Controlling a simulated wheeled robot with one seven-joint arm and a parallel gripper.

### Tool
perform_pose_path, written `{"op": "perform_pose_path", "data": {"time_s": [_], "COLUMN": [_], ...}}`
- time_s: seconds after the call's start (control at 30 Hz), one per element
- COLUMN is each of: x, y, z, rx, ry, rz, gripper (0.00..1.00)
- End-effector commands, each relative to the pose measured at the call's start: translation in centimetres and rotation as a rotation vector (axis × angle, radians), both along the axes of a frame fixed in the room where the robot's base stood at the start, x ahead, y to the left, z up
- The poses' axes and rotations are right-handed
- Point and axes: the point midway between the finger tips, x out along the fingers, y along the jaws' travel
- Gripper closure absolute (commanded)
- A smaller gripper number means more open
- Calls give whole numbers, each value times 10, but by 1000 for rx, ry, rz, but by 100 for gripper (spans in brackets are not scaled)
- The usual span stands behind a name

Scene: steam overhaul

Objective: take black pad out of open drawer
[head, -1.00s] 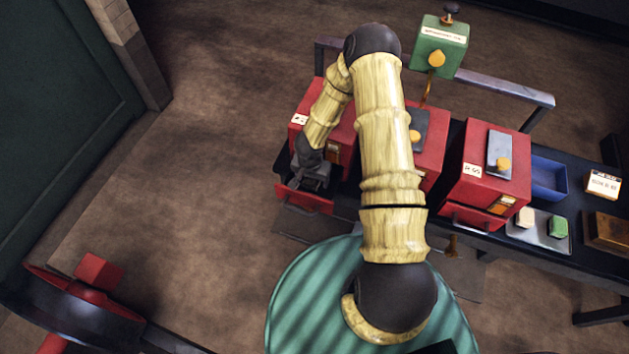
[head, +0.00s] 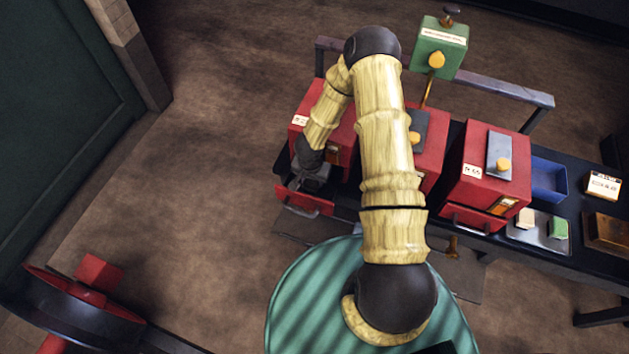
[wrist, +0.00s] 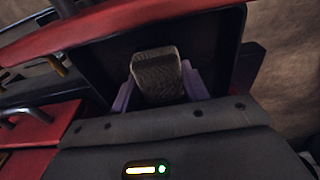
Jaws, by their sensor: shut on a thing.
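The open drawer (head: 305,204) is red with a dark inside and juts from the front of the left red cabinet (head: 300,135). My gripper (head: 312,182) reaches down into it. In the wrist view the black pad (wrist: 157,75), a dark textured block, sits between the two fingers of my gripper (wrist: 160,82), which are shut on it. The drawer's dark interior (wrist: 100,62) and red front edge (wrist: 110,22) surround the pad in that view. Whether the pad touches the drawer floor cannot be told. In the head view the pad is hidden by my gripper.
Two more red cabinets stand to the right, the far one (head: 485,165) with its drawer slightly out. A blue tray (head: 549,180) and a grey plate (head: 540,238) with a cream and a green block lie beyond. A green box (head: 440,48) stands behind.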

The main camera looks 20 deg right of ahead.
Motion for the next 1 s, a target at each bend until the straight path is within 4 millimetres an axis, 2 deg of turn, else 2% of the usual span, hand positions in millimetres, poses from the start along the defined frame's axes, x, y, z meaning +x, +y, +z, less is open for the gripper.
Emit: {"op": "perform_pose_path", "data": {"time_s": [0.13,0.27,0.37,0.6,0.7,0.8,1.0], "x": [0,0,1,1,0,0,0], "y": [0,0,0,0,0,0,0], "z": [3,14,29,80,93,100,100], "rx": [-1,-1,-2,-1,0,0,0], "ry": [-1,-2,-4,-3,-1,-1,0], "rz": [1,0,1,0,-2,-1,0], "gripper": [80,80,80,80,80,80,80]}}
